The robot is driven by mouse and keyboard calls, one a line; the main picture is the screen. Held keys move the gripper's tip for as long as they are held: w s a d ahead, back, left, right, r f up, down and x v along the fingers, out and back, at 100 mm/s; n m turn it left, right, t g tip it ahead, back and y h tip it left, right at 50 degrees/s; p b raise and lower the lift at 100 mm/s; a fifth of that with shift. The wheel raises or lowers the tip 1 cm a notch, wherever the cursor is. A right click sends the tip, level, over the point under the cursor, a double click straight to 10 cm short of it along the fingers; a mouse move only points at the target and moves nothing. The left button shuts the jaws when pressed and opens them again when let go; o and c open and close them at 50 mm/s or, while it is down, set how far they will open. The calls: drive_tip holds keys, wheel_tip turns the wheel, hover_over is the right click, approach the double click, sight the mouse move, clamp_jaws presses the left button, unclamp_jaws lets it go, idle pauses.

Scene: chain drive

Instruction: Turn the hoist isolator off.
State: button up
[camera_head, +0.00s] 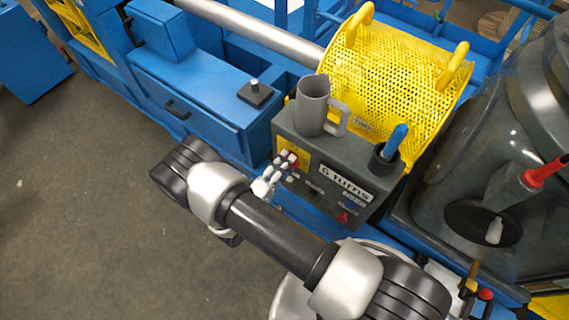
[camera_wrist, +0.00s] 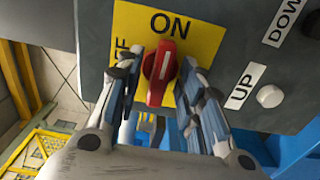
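The hoist isolator is a red knob (camera_wrist: 160,74) on a yellow plate (camera_wrist: 208,38) marked ON at the top, with a partly hidden word ending in "FF" at the left. The knob's grip stands roughly upright, pointing towards ON with a slight tilt. My gripper (camera_wrist: 160,80) is open, with one finger on each side of the knob; firm contact does not show. In the head view my gripper (camera_head: 268,184) is at the left part of the front of the dark grey control box (camera_head: 290,122), and the yellow plate (camera_head: 296,147) shows just above it.
Right of the plate are labels UP (camera_wrist: 244,86) and DOWN (camera_wrist: 284,22) and a white button (camera_wrist: 270,96). On the box stand a grey mug (camera_head: 312,105) and a dark cup (camera_head: 384,166) holding a blue-handled item. A yellow mesh guard (camera_head: 395,85) rises behind. Open floor lies left.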

clamp_jaws()
drive_tip(key=shift+n, duration=9)
drive_tip(key=shift+o, duration=0.2)
unclamp_jaws()
